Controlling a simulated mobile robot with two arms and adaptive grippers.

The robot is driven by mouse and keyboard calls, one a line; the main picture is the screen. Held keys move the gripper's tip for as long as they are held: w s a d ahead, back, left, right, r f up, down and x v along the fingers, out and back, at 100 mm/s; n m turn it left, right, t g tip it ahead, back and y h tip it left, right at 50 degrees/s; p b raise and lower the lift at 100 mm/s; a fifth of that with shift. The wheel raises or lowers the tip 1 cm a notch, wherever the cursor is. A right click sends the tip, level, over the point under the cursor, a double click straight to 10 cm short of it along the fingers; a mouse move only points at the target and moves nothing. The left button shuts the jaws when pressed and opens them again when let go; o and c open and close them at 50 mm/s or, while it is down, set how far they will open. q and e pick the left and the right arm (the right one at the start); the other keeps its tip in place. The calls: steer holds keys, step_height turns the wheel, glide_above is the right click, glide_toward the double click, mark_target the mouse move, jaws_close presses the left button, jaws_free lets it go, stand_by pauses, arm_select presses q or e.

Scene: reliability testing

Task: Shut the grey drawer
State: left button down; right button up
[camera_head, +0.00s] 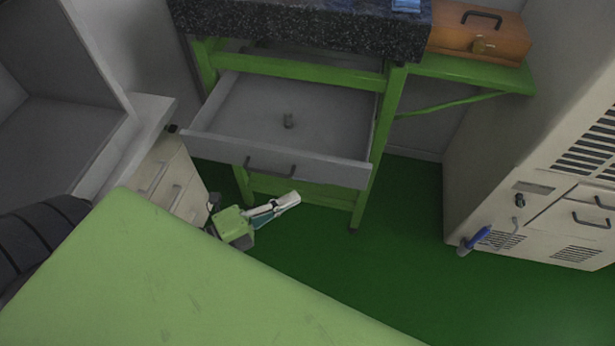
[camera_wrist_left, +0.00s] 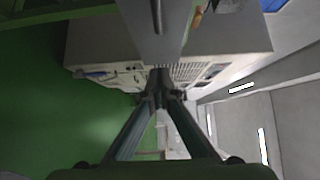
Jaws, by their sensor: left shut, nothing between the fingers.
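The grey drawer (camera_head: 330,168) is pulled well out from under the dark stone-topped table, with a dark bar handle (camera_head: 270,168) on its front. In the left wrist view a grey panel with a dark bar, likely the drawer front (camera_wrist_left: 153,45), is at the top centre. My left gripper (camera_head: 295,198) is in front of the drawer and appears lower than its front panel in the head view. Its fingers (camera_wrist_left: 161,90) are shut and empty, their tips overlapping the panel's edge in the wrist view. I cannot tell whether they touch it. My right gripper is not in view.
A beige cabinet (camera_head: 520,150) stands right and a small drawer unit (camera_head: 170,185) left. An orange case (camera_head: 480,35) sits on a green side shelf. Green floor (camera_head: 400,230) is clear between.

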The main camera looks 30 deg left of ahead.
mark_target(321, 172)
arm_select(q)
steer(key=shift+w+d+p, duration=0.2)
steer(key=shift+w, duration=1)
steer(key=shift+w+d+p, duration=0.15)
steer(key=shift+w+p, duration=0.05)
steer(key=shift+w, duration=1.05)
steer(key=shift+w+d+p, duration=0.2)
steer(key=shift+w, duration=1)
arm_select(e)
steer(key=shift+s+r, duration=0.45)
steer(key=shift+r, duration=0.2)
